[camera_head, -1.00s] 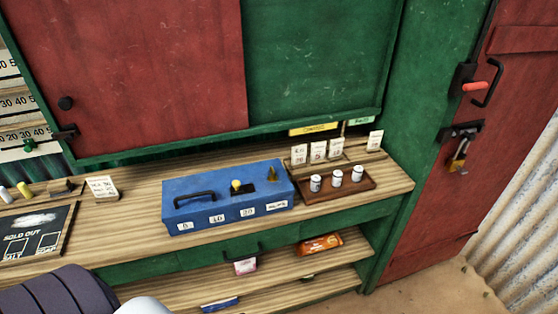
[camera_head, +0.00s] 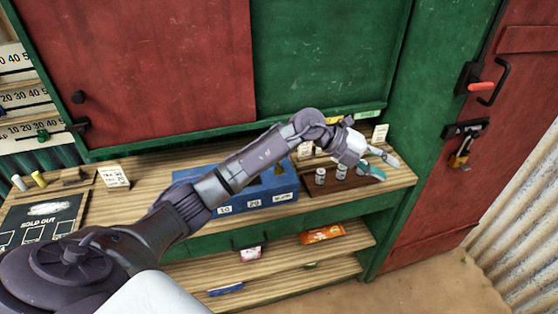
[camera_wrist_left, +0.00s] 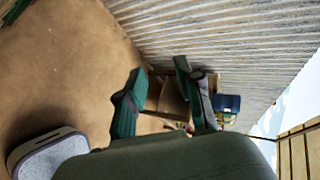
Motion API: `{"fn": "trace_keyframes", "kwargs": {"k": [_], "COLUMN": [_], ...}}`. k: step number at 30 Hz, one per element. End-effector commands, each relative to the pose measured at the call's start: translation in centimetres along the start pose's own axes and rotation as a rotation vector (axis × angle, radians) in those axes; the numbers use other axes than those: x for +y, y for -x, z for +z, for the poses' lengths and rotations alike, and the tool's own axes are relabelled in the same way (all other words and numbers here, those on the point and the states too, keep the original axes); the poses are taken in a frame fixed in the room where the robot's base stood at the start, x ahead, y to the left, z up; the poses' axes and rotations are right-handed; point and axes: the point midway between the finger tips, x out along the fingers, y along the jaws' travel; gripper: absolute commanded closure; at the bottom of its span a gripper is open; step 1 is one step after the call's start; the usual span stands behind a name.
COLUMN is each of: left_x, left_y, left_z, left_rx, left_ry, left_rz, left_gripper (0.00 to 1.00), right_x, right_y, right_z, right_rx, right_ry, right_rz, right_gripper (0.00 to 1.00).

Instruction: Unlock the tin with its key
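The blue tin (camera_head: 286,187) stands on the wooden counter, with white number labels on its front. My left gripper (camera_head: 388,169) is to the right of the tin, above the right end of the brown tray. Its green-tipped fingers are apart in the left wrist view (camera_wrist_left: 162,80), with nothing held between them. My right gripper is out of view.
The brown tray (camera_head: 335,186) holds small white-topped cylinders. Price cards (camera_head: 380,133) stand behind it. A chalkboard (camera_head: 40,222) lies at left. A brass padlock (camera_head: 460,158) hangs on the red door. Packets (camera_head: 322,233) lie on the shelf below.

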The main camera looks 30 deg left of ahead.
Motion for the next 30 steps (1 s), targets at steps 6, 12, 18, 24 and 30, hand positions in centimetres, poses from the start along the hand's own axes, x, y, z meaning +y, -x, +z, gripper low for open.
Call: {"fn": "trace_keyframes", "kwargs": {"k": [6,12,18,24,30], "left_x": [7.0,8.4,9.3,12.4,16.3], "left_y": [13.1,23.1,24.5,22.9,20.9], "left_z": [8.4,10.1,10.0,10.0,10.1], "left_rx": [-0.131,-0.249,-0.268,-0.262,-0.262], "left_ry": [0.124,0.324,0.37,0.369,0.368], "left_rz": [0.716,1.039,1.096,1.095,1.094], "left_gripper": [0.65,0.65,0.65,0.65,0.65], "right_x": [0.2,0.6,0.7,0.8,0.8], "right_y": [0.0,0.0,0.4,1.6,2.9], "right_z": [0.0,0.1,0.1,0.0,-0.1], "right_rx": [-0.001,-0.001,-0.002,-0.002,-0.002], "right_ry": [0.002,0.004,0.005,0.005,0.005], "right_rz": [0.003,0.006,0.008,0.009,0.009], "right_gripper": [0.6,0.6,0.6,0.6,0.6]}}
